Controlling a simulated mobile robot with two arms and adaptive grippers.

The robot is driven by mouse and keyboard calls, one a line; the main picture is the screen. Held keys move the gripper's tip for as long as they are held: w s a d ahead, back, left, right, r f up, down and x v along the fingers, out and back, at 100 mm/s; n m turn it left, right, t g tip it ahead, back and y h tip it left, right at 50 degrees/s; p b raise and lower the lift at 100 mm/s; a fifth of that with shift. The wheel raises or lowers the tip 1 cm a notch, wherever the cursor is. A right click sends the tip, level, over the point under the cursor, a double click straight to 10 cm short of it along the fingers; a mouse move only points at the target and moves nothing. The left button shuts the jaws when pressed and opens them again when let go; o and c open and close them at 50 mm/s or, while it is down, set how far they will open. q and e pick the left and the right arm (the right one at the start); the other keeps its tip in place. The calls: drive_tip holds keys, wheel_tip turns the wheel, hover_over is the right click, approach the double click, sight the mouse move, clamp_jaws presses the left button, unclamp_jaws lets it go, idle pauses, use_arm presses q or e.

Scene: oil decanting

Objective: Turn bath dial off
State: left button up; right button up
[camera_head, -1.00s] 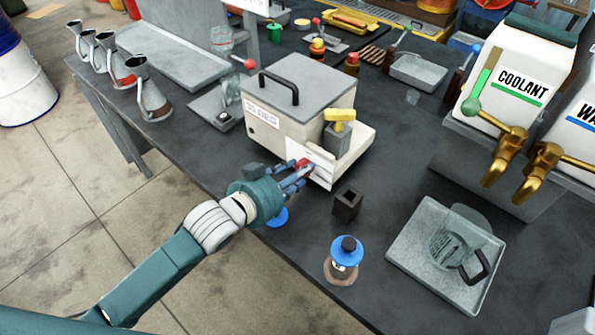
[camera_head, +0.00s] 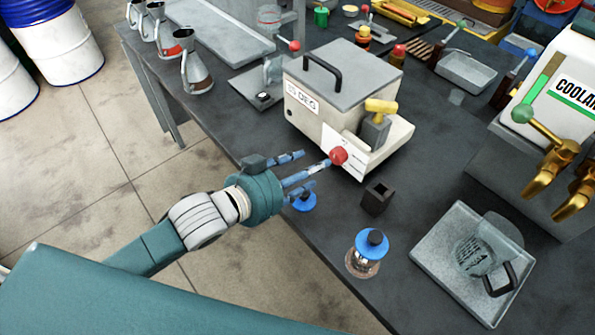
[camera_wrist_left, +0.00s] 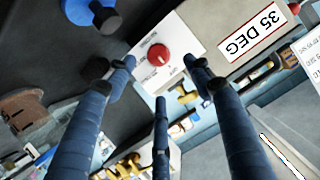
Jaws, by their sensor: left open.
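The bath is a cream box with a grey lid and black handle (camera_head: 335,78), labelled "35 DEG", on the dark workbench. Its dial is a red knob (camera_head: 339,155) on a white plate on the front. In the left wrist view the dial (camera_wrist_left: 158,55) is fully visible with a white marker line. My left gripper (camera_head: 312,170) is open in front of the dial. Its blue fingers (camera_wrist_left: 160,80) are spread around the line of the dial, and I see clear space between them and the knob. My right gripper is not in view.
A yellow-topped lever (camera_head: 380,107) stands on the bath's right side. A small dark square holder (camera_head: 377,198), a blue-capped bottle (camera_head: 364,256) and a tray (camera_head: 440,285) with a clear jug are nearby. Metal jugs (camera_head: 195,70) stand at the back left.

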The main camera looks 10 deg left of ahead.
use_arm(q)
drive_tip(key=v, duration=0.3)
drive_tip(key=shift+s+a+r, duration=0.1)
drive_tip(key=shift+s+r, duration=0.05)
idle(0.4)
